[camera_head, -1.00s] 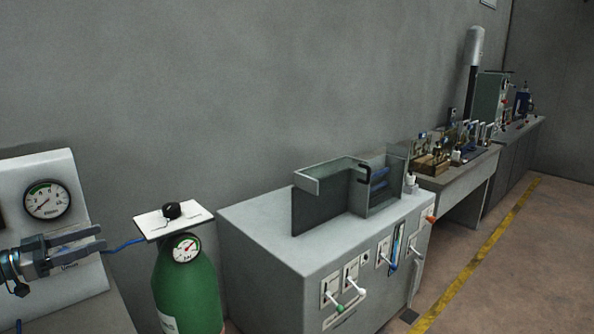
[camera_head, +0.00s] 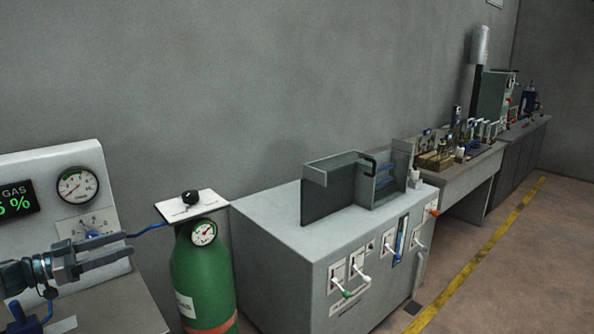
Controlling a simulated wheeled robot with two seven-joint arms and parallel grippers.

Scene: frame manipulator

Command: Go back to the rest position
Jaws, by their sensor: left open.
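My left gripper (camera_head: 128,246) comes in from the left and is open, with its two dark fingers apart and pointing right. It is in front of the lower part of a pale gauge panel (camera_head: 62,163). I see nothing between its fingers. Behind it a small knob on the panel is partly visible. My right gripper is not in view.
A green gas cylinder (camera_head: 203,275) with a gauge and top plate stands right of the gripper, joined to the panel by a blue hose. A grey cabinet (camera_head: 270,230) with levers stands in the middle. Workbenches (camera_head: 480,165) recede right. Open floor (camera_head: 545,260) lies at right.

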